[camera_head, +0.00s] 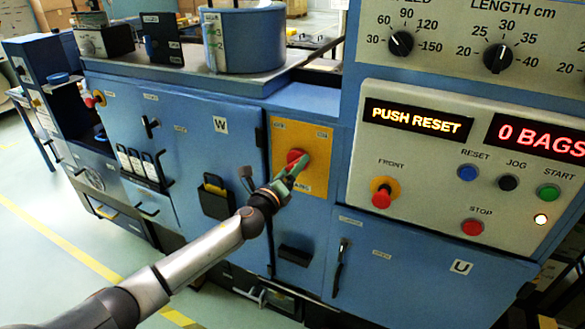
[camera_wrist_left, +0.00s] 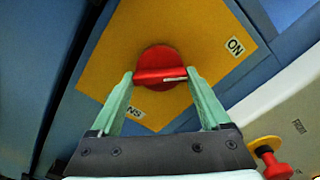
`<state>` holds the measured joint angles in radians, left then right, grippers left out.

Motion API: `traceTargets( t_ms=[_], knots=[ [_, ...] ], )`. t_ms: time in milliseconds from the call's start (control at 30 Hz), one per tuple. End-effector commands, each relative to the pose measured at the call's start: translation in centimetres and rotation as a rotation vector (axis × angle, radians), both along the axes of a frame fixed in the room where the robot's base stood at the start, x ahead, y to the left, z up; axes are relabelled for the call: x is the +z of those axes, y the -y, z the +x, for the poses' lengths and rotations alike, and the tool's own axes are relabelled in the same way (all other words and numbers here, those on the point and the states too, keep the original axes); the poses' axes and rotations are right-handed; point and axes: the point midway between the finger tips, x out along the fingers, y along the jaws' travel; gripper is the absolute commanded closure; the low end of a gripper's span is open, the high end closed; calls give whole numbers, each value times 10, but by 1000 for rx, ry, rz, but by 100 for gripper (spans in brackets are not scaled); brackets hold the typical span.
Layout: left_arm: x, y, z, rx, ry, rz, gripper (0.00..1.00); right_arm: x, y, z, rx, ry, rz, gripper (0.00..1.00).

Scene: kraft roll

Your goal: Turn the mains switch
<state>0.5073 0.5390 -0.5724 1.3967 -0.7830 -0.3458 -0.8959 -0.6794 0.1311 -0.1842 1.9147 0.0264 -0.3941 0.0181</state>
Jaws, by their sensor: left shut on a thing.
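The mains switch (camera_head: 297,156) is a red rotary knob on a yellow plate (camera_head: 317,149) on the blue machine front. In the left wrist view the red knob (camera_wrist_left: 160,62) has a raised bar grip with a white line, lying nearly level in the picture and pointing right. The yellow plate (camera_wrist_left: 200,40) carries an ON label (camera_wrist_left: 234,46); a second label at its lower edge is partly hidden by a finger. My left gripper (camera_wrist_left: 160,76) is shut on the knob's bar, one green finger at each end. It also shows in the head view (camera_head: 291,168). My right gripper is in neither view.
Right of the switch is a control panel with a PUSH RESET display (camera_head: 416,117), a red FRONT stop button (camera_head: 382,195), a blue RESET button (camera_head: 467,172) and a green START button (camera_head: 548,193). A black holder (camera_head: 217,199) is on door W, left of the switch.

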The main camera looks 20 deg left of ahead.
Motion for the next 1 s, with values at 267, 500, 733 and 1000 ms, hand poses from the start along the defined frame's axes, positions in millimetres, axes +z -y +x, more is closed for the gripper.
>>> traceTargets(
  t_ms=[267,500,733,1000],
  knots=[
    [0,-1,0,1,0,9,11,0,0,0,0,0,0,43],
    [0,0,0,1,1,5,0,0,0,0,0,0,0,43],
    [-1,-1,-7,-1,-1,4,0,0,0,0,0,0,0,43],
    [-2,-2,-46,-1,-3,5,0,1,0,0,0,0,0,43]
  ],
)
